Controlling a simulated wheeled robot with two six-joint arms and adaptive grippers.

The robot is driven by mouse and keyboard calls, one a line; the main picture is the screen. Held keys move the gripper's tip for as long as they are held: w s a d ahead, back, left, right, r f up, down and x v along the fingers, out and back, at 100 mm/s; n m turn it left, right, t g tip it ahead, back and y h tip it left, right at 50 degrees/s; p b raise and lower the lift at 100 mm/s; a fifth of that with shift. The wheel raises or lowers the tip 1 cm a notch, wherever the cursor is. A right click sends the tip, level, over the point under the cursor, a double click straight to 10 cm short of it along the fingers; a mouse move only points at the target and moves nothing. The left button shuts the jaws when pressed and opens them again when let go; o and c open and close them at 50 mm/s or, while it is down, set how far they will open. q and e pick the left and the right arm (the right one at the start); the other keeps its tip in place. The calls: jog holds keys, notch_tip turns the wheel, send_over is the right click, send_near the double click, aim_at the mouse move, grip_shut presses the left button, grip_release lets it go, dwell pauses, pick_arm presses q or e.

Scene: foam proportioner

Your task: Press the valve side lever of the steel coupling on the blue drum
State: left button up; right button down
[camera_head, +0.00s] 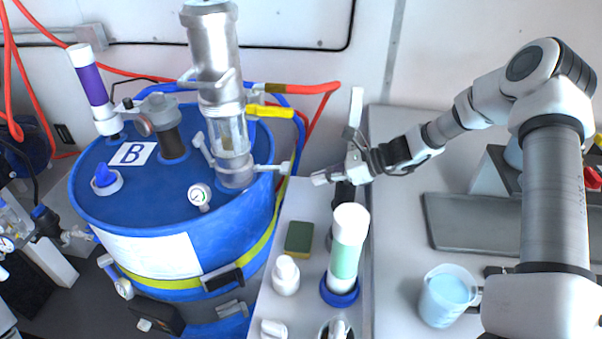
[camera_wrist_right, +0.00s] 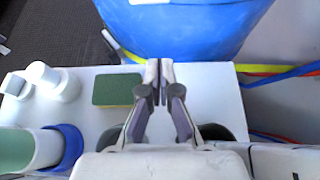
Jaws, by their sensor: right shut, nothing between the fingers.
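The blue drum (camera_head: 250,215), marked B, stands left of centre in the head view. Its lower part also shows at the top of the right wrist view (camera_wrist_right: 190,28). A tall steel coupling (camera_head: 213,60) with a clear section rises from the drum lid. A small side lever (camera_head: 272,167) sticks out to the right near its base, and another pale handle (camera_head: 204,148) is on its left. My right gripper (camera_head: 320,179) is shut and empty, right of the side lever and apart from it. Its closed fingertips (camera_wrist_right: 159,65) point toward the drum.
A white cart top below my right gripper holds a green sponge (camera_head: 299,238), a white bottle (camera_head: 286,275) and a green-banded tube (camera_head: 346,250). A yellow handle (camera_head: 270,111) and red and blue hoses lie behind the coupling. A jug (camera_head: 447,295) stands at the right.

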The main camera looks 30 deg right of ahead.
aim_at(271, 168)
jog(key=w+a+p, duration=0.1)
jog(key=w+a+r, duration=0.1)
jog(key=a, duration=0.1)
jog(key=w+a+p, duration=0.1)
jog(key=shift+w+a+r+p, duration=0.1)
jog(key=shift+a+r+p, duration=0.15)
jog(key=shift+p, duration=0.05)
jog(key=shift+w, duration=0.1)
jog(key=shift+d, duration=0.1)
